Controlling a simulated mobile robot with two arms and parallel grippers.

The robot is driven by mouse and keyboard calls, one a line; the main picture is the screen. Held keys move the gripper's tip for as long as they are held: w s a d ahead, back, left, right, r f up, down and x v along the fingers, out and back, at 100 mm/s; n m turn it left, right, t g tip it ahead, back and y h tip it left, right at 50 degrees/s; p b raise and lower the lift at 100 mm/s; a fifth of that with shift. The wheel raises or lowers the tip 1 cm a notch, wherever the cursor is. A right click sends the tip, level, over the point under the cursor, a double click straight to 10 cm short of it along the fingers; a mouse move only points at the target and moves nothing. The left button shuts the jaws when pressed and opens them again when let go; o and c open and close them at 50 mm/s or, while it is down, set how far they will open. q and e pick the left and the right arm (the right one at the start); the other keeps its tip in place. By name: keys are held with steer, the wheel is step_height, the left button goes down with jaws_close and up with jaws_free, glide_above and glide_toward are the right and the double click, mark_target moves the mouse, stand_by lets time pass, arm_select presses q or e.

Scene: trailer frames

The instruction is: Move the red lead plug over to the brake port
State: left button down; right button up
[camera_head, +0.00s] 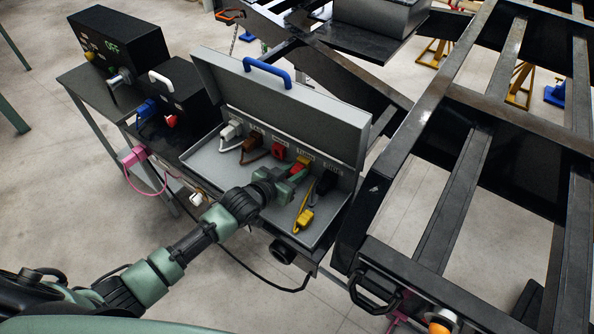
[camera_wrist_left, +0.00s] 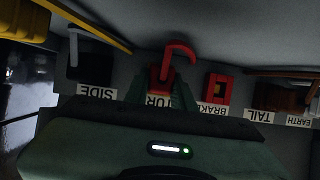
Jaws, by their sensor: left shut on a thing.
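My left gripper (camera_head: 291,178) reaches into the open grey box and is shut on the red lead plug (camera_head: 297,170). In the left wrist view the red plug (camera_wrist_left: 166,76) with its curved red lead sits between the green fingers, in front of the TURN label. Whether it is seated in that port is hidden. The brake port (camera_head: 279,148) is a red square socket; in the wrist view the brake port (camera_wrist_left: 217,88) shows one place to the right of the plug, with nothing visible plugged in. My right gripper is not in view.
A white plug (camera_head: 231,130) and a brown plug (camera_head: 252,141) sit at the left ports. A yellow plug (camera_head: 303,221) lies in the box, near the black side port (camera_head: 325,182). The raised lid (camera_head: 300,100) stands behind the ports. The trailer frame (camera_head: 400,170) is close on the right.

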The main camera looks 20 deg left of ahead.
arm_select(q)
steer(key=shift+s+a, duration=0.1)
steer(key=shift+s, duration=0.05)
steer(key=shift+s+a+p, duration=0.3)
steer(key=shift+s+p, duration=0.25)
steer(key=shift+s, duration=0.35)
steer(key=shift+s+a+p, duration=0.35)
steer(key=shift+s+p, duration=0.25)
steer(key=shift+s, duration=0.3)
steer(key=shift+s+a+p, duration=0.3)
steer(key=shift+s+p, duration=0.25)
steer(key=shift+s, duration=0.35)
steer(key=shift+a, duration=0.1)
steer(key=w+a+b, duration=0.1)
steer(key=a, duration=0.1)
steer(key=w+a, duration=0.1)
steer(key=a, duration=0.2)
steer(key=w+a+b, duration=0.1)
steer(key=a, duration=0.2)
steer(key=shift+f+b, duration=0.15)
steer(key=shift+b, duration=0.15)
steer(key=w+b, duration=0.1)
steer(key=w, duration=0.1)
steer(key=w+d+b, duration=0.1)
steer(key=w, duration=0.1)
steer(key=shift+w+d, duration=0.2)
steer(key=shift+w, duration=0.1)
steer(key=shift+r+p, duration=0.2)
steer(key=shift+p, duration=0.2)
